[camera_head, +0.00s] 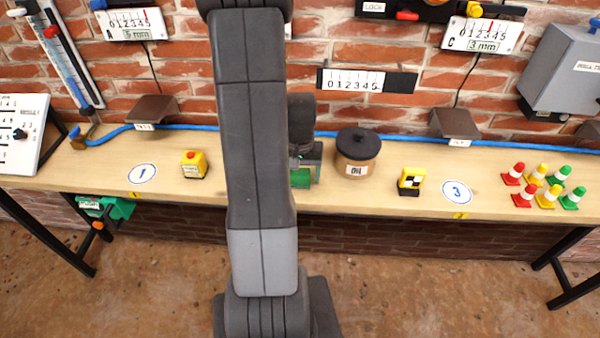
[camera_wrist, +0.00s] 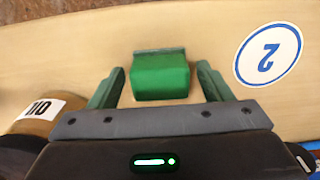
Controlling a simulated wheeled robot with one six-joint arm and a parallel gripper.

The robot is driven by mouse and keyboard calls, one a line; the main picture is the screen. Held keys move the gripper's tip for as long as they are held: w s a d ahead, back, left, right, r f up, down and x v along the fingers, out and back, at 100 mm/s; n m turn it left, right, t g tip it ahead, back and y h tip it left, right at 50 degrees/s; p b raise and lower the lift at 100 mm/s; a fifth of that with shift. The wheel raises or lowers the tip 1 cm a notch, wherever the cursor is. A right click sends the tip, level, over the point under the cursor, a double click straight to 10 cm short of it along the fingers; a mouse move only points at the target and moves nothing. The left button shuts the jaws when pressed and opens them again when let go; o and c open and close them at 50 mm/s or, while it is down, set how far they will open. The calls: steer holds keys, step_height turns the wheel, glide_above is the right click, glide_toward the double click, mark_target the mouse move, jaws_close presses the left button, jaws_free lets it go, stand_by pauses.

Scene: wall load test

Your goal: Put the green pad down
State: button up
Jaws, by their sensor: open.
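The green pad (camera_wrist: 162,78), a block with a thin grey strip along one edge, is on the pale wooden bench in the wrist view. My gripper (camera_wrist: 160,70) is open, one finger on each side of the pad with a visible gap on both sides. In the head view, a green patch that looks like the pad (camera_head: 301,179) shows beside my arm, at the bench's front part. My gripper there (camera_head: 309,165) is partly hidden by my arm. The round mark 2 (camera_wrist: 269,54) lies on the bench to the right of the pad in the wrist view.
A brown oil jar with a black lid (camera_head: 357,152) stands close to the right of my gripper. Yellow blocks (camera_head: 194,165) (camera_head: 411,181) stand either side. Several small cones (camera_head: 549,186) are at the far right. A blue hose (camera_head: 400,136) runs along the wall.

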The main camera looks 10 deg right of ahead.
mark_target(300, 171)
steer(key=shift+r, duration=0.1)
step_height(300, 171, up, 12)
stand_by(0.5)
step_height(300, 171, down, 13)
steer(key=shift+r, duration=0.1)
steer(key=shift+w+r, duration=0.1)
steer(key=shift+r, duration=1.15)
